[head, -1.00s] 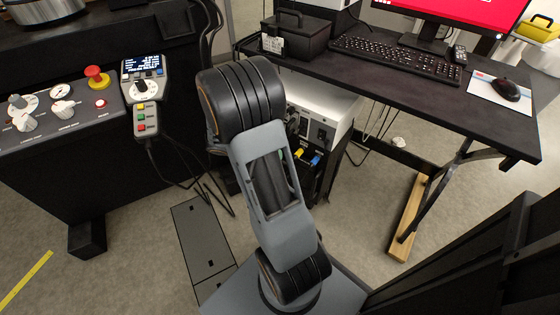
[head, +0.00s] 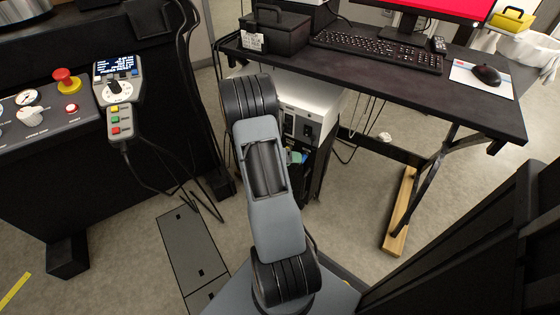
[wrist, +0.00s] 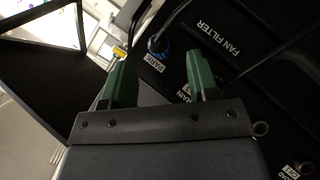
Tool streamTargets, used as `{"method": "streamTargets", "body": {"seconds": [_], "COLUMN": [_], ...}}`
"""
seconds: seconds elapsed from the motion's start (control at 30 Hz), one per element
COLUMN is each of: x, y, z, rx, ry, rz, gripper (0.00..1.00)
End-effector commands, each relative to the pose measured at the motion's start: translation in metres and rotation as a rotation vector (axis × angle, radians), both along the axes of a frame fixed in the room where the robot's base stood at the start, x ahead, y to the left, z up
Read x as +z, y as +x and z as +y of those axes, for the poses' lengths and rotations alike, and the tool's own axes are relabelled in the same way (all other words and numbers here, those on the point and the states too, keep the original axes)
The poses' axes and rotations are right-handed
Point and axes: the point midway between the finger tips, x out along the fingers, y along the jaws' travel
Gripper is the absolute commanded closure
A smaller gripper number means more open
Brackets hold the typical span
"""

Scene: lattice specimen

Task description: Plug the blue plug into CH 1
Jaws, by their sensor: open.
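The blue plug (wrist: 158,45) shows in the wrist view as a blue ring with a dark cable. It sits at the dark panel beside a label reading PARK (wrist: 154,63). My gripper (wrist: 160,66) is open, its two green fingers apart and empty. In the picture the plug lies just beyond the gap between the fingertips, and I cannot tell the depth between them. I cannot make out CH 1; small labels (wrist: 290,172) at the lower right of the wrist view are too small to read surely.
The white-topped box (head: 310,98) stands under the black desk (head: 400,80). In the wrist view a yellow part (wrist: 119,53) lies left of the plug, and cables cross the panel. A console (head: 50,110) with a hanging pendant (head: 118,85) stands left.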

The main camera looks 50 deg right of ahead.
Motion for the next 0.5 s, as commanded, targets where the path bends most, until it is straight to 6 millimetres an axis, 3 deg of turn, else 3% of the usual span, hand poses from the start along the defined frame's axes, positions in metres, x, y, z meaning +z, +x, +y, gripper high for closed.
{"method": "streamTargets", "body": {"seconds": [0.2,0.5], "x": [-0.012,-0.016], "y": [-0.009,-0.013], "z": [-0.017,-0.024], "rx": [-0.001,0.001], "ry": [0.000,0.001], "rz": [-0.001,-0.001], "gripper": [0.46,0.46]}}
